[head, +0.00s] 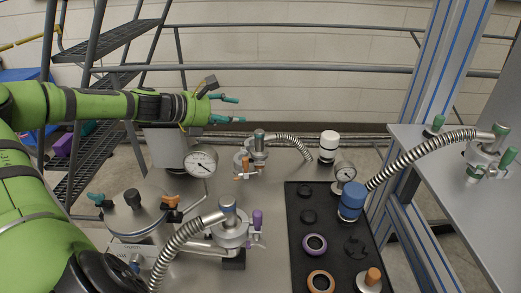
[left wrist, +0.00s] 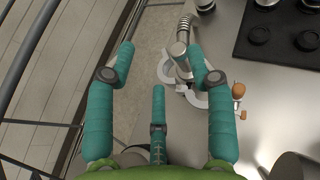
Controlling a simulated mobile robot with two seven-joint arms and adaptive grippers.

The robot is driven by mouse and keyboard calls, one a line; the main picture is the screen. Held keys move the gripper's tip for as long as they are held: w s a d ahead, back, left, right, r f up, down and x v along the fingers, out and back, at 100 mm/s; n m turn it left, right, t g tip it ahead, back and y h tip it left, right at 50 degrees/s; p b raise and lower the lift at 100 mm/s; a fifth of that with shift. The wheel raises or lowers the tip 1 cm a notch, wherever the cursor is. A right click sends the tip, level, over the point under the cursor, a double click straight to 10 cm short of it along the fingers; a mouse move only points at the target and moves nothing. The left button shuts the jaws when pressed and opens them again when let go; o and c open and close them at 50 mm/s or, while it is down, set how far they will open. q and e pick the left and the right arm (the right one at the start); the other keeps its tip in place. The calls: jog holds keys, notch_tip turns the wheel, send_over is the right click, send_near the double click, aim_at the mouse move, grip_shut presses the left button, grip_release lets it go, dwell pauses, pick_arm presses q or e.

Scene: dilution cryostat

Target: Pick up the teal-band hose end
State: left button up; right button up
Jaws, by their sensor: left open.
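My left gripper (head: 236,108) is open and empty, its teal fingers pointing right above the far part of the steel bench. In the left wrist view my gripper (left wrist: 161,60) has its fingers spread. A hose end (left wrist: 181,46) with a ribbed hose shows beyond the right fingertip, over a pale ring clamp. In the head view this appears to be the far hose end (head: 259,144), below and right of my gripper, apart from it. Its band looks grey-green; I cannot tell clearly whether it is teal. My right gripper is out of view.
A blue-banded hose end (head: 228,208) stands nearer on the bench. A black tray (head: 330,230) holds rings and caps. Another ribbed hose (head: 430,148) reaches the right shelf (head: 455,205). A gauge (head: 201,160) stands below my left forearm. Railings (head: 300,69) run behind.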

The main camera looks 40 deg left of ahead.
pick_arm(q)
notch_tip(320, 180, down, 7)
jog(key=p, duration=0.7)
send_over(253, 150)
jog(key=s, duration=0.1)
jog(key=f, duration=0.2)
jog(key=shift+w+f+p, duration=0.35)
jog(key=shift+w, duration=0.15)
jog(key=shift+d+f, duration=0.1)
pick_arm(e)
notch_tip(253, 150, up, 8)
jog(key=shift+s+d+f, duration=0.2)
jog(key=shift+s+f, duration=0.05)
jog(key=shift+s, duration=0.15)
pick_arm(q)
jog(key=shift+c, duration=0.4)
grip_shut()
